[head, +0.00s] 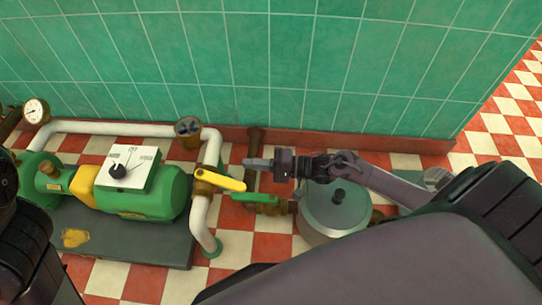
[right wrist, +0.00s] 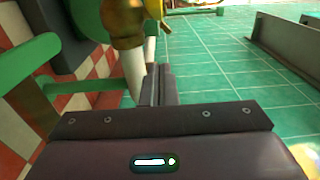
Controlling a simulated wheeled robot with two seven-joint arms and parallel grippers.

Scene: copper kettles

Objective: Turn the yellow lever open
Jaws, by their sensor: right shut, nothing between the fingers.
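The yellow lever (head: 222,181) sits on a brass valve on the white pipe (head: 199,213). It points right and slightly down in the head view, across the pipe. My right gripper (head: 247,163) is shut and empty, with its tips just above and right of the lever's free end; I cannot tell whether they touch. In the right wrist view the shut fingers (right wrist: 156,88) point toward the brass valve body (right wrist: 122,22), and a bit of yellow shows at the top edge. Part of my left arm shows at the left edge of the head view, but its gripper is not visible.
A green lever (head: 256,197) lies just right of the yellow one. A green pump (head: 150,195) with a white dial box (head: 126,169) stands left. A grey lidded pot (head: 333,215) is under my right forearm. A green tiled wall (head: 270,60) rises behind.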

